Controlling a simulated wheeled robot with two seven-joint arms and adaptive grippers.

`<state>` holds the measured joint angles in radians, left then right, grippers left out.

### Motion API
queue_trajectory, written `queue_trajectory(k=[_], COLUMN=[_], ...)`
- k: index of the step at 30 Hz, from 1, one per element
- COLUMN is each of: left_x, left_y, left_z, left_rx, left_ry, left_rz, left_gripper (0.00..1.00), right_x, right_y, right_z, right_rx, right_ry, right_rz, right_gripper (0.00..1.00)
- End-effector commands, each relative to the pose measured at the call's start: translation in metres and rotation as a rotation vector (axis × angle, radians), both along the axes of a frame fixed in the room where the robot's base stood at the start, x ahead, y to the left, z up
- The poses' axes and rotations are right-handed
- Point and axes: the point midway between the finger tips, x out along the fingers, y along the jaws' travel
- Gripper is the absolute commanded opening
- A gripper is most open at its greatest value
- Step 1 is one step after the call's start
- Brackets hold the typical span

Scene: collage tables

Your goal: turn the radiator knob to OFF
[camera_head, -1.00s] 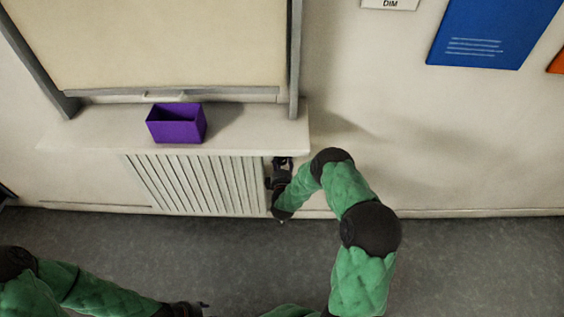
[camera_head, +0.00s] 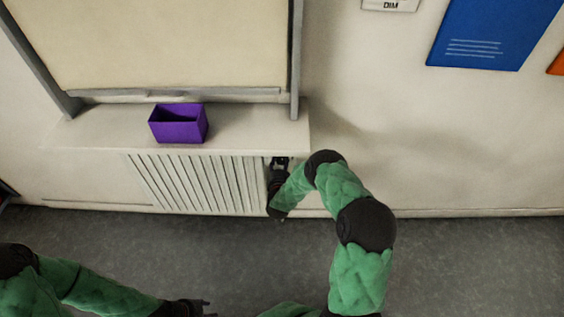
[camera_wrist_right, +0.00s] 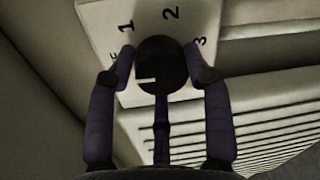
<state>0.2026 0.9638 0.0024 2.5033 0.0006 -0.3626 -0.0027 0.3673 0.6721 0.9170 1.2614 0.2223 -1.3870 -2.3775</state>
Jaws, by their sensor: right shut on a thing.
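The radiator knob (camera_wrist_right: 163,62) is a dark round knob on a pale dial plate (camera_wrist_right: 185,14) in the right wrist view. The plate shows 1, 2 and 3, and a partly hidden letter at the left. A pale mark on the knob points left, toward the left finger. My right gripper (camera_wrist_right: 160,68) is shut on the knob, one finger on each side. In the head view my right gripper (camera_head: 280,164) is at the right end of the radiator (camera_head: 198,185), and the knob is hidden there. My left gripper (camera_head: 203,307) is low in the head view, partly cut off, away from the radiator.
A shelf (camera_head: 90,130) runs above the radiator, with a purple open box (camera_head: 180,130) on it. A framed cream panel (camera_head: 180,45) stands behind. A DIM sign (camera_head: 390,5) and a blue poster (camera_head: 490,35) are on the wall. The grey floor (camera_head: 470,260) at the right is clear.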

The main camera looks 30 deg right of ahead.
Motion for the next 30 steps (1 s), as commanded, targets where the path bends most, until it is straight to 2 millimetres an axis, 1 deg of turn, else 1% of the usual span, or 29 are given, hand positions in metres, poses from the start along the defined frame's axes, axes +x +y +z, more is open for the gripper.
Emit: queue_trajectory(k=[1, 17, 18, 20, 21, 30], left_x=[0.0000, 0.0000, 0.0000, 0.0000, 0.0000, 0.0000], left_y=[0.0000, 0.0000, 0.0000, 0.0000, 0.0000, 0.0000], left_z=[0.0002, 0.0003, 0.0003, 0.0003, 0.0003, 0.0003], left_rx=[0.000, 0.000, 0.000, 0.000, 0.000, 0.000], left_ry=[0.000, 0.000, 0.000, 0.000, 0.000, 0.000], left_rz=[0.000, 0.000, 0.000, 0.000, 0.000, 0.000], left_gripper=[0.40, 0.40, 0.40, 0.40, 0.40, 0.40], right_x=[0.0045, 0.0037, 0.0035, 0.0034, 0.0029, 0.0007], right_y=[0.0049, 0.0058, 0.0058, 0.0058, 0.0053, 0.0029], right_z=[0.0027, 0.0005, 0.0003, 0.0000, -0.0002, -0.0007], right_rx=[-0.010, -0.030, -0.029, -0.028, -0.028, -0.029], right_ry=[0.000, 0.018, 0.017, 0.018, 0.019, 0.019], right_rz=[0.015, 0.016, 0.016, 0.016, 0.014, 0.008], right_gripper=[0.18, 0.18, 0.53, 0.70, 0.74, 0.74])
